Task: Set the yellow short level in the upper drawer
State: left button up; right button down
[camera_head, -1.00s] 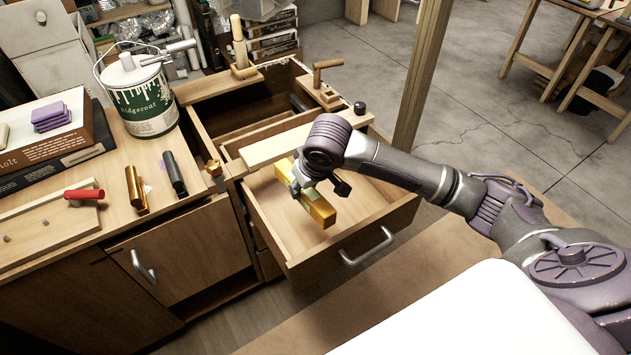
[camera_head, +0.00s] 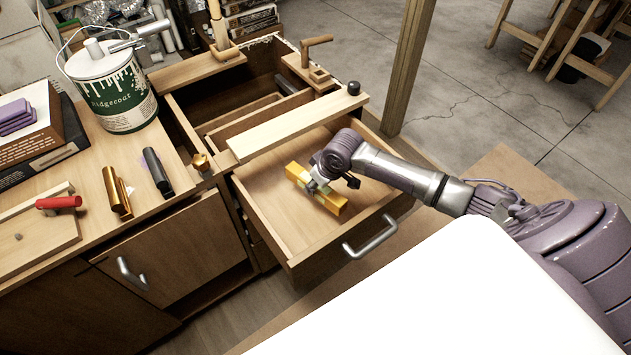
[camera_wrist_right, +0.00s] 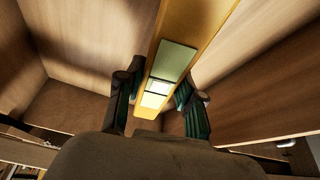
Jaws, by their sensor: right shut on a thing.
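The yellow short level (camera_head: 333,203) is a yellow bar with a pale green vial window in its middle. The upper drawer (camera_head: 268,212) is pulled out and holds nothing else that I can see. My right gripper (camera_head: 318,188) is shut on the level near its middle, inside the drawer's outline. In the right wrist view the level (camera_wrist_right: 205,20) runs between the dark fingers of the gripper (camera_wrist_right: 158,100), with drawer walls around it. I cannot tell whether the level touches the drawer floor. My left gripper is not in view.
A wooden board (camera_head: 300,127) lies across the cabinet top just behind the open drawer. The drawer handle (camera_head: 370,238) sticks out in front.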

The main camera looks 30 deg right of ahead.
jog(key=shift+s, duration=0.1)
jog(key=b, duration=0.2)
send_over(316, 207)
notch_tip(316, 207, down, 4)
jog(key=shift+f, duration=0.7)
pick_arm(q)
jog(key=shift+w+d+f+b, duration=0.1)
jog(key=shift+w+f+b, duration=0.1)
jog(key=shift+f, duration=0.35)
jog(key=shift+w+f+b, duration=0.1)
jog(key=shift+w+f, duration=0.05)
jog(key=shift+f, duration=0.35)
pick_arm(e)
jog(key=shift+f, duration=0.3)
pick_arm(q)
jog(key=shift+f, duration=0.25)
pick_arm(e)
jog(key=shift+f, duration=0.45)
jog(key=c, duration=0.7)
grip_release()
jog(key=shift+o, duration=0.2)
